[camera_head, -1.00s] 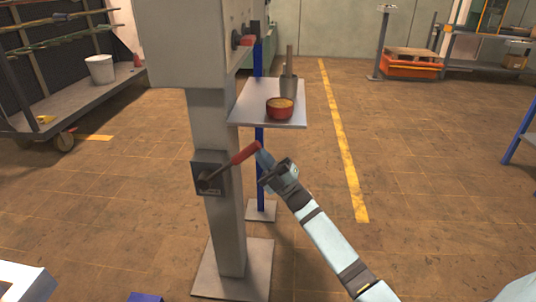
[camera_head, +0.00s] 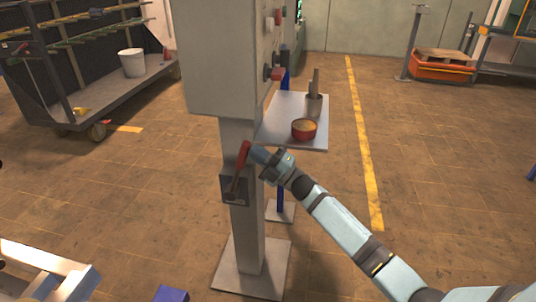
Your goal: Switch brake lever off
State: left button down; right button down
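The brake lever (camera_head: 243,158) has a red handle and a dark shaft. It is mounted on a dark plate (camera_head: 236,199) on the grey pedestal column. The handle now points almost straight up, leaning slightly right. My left gripper is not in view.
A grey cabinet (camera_head: 215,60) with red knobs tops the column. A small shelf (camera_head: 275,133) with a red bowl (camera_head: 304,129) and a metal cylinder (camera_head: 314,104) is just behind my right gripper. A wheeled rack (camera_head: 120,92) stands at left. Floor around the base plate is largely clear.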

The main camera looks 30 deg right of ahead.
jog(key=shift+x, duration=0.8)
jog(key=shift+s+a, duration=0.1)
jog(key=shift+a, duration=0.05)
